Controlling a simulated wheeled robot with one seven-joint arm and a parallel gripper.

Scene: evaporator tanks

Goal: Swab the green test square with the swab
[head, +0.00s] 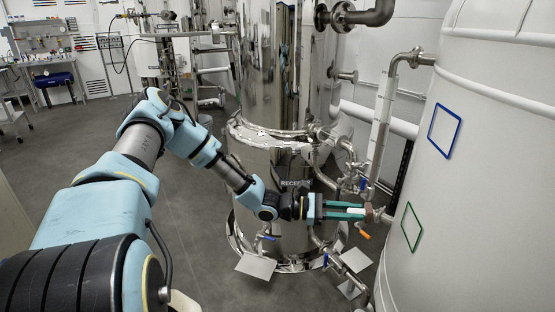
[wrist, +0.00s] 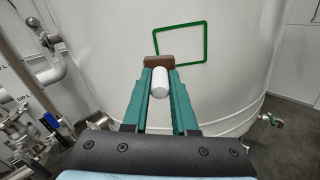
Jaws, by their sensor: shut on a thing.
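The green test square (head: 402,225) is a green outline on the white tank's curved wall, low in the head view's right part. In the wrist view the green test square (wrist: 208,42) is at top centre, its lower left corner hidden behind the swab. My gripper (head: 350,211) has green fingers and is shut on the swab. The swab has a white handle (wrist: 160,86) between the fingers and a brown head (wrist: 159,61) beyond the fingertips. In the head view the swab head (head: 369,212) is left of the square, apparently apart from the wall.
A blue square outline (head: 430,118) is higher on the same white tank (head: 490,190). Steel pipes and valves (head: 352,184) run close to my gripper, one with an orange handle (head: 364,235). A large polished steel vessel (head: 270,170) stands behind my arm. Open floor lies to the left.

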